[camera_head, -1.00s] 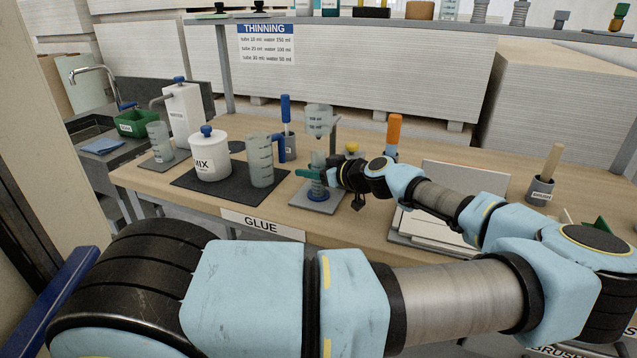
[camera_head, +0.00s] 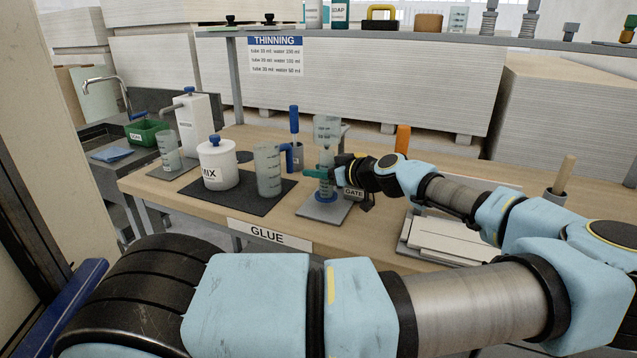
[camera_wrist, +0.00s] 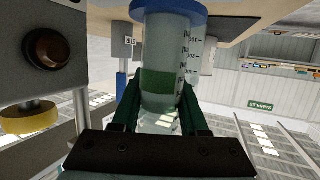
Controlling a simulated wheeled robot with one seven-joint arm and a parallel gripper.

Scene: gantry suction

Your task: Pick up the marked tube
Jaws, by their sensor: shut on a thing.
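The tube (camera_head: 326,172) is clear and graduated, with a blue round foot.
A box labelled GATE (camera_head: 354,193) is just right of the tube. A jug (camera_head: 268,170) and white MIX pot (camera_head: 217,165) stand on a dark mat at left. White boards (camera_head: 455,240) lie at right. A shelf (camera_head: 420,36) runs above.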

